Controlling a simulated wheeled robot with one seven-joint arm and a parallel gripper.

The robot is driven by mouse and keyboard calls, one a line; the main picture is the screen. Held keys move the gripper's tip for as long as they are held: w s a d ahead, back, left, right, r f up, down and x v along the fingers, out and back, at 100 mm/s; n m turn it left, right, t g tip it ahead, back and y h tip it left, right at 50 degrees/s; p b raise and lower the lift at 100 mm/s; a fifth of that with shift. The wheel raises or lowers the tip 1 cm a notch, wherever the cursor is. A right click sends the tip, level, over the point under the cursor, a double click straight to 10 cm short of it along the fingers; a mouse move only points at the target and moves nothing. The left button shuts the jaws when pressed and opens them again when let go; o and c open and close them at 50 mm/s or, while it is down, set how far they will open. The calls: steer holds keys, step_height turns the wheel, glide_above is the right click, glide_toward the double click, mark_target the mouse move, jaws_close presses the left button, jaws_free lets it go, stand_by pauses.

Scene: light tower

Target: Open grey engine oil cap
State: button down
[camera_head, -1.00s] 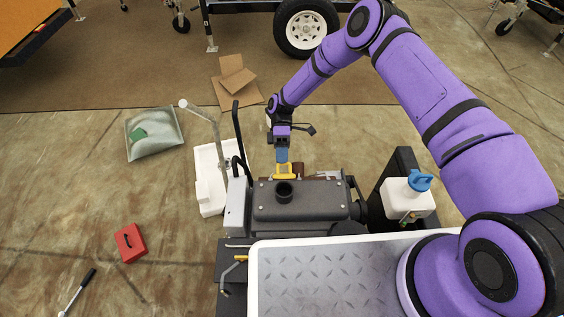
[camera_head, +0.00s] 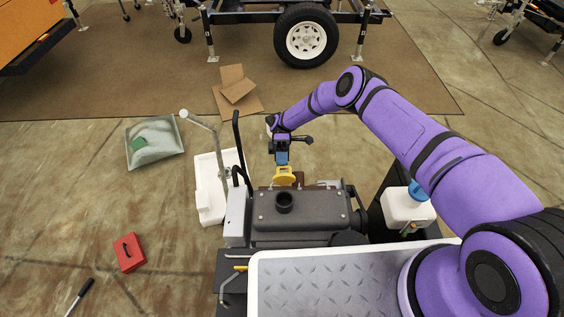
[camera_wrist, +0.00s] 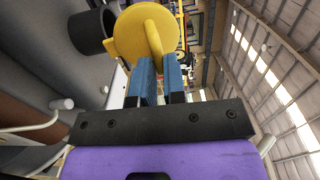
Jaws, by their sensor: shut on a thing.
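A yellow round cap with a raised grip bar (camera_head: 285,176) is at the back edge of the dark engine (camera_head: 300,207), behind its black upright pipe (camera_head: 284,199). Its round face is turned toward the head camera. My gripper (camera_head: 282,158), with blue fingers, is shut on the cap's grip bar. The wrist view shows the yellow disc (camera_wrist: 146,32) at the fingertips (camera_wrist: 160,68). I cannot tell whether the cap still touches the engine. I cannot make out a grey cap; the engine's far side is mostly hidden.
A white bottle with a blue top (camera_head: 407,206) stands right of the engine. A white tray (camera_head: 209,200) and thin lamp-like pole (camera_head: 216,140) are at its left. A metal tread plate (camera_head: 340,285) lies in front. A red box (camera_head: 129,253) sits on open floor.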

steer(key=c, duration=1.2)
jaws_free()
steer(key=s+d+r, duration=0.1)
steer(key=s, duration=0.4)
steer(key=s+d+r, duration=0.2)
steer(key=s, duration=0.3)
steer(key=s+d+r, duration=0.1)
steer(key=s+r, duration=0.1)
steer(key=s, duration=0.3)
steer(key=shift+s+d, duration=0.2)
steer(key=shift+s, duration=0.05)
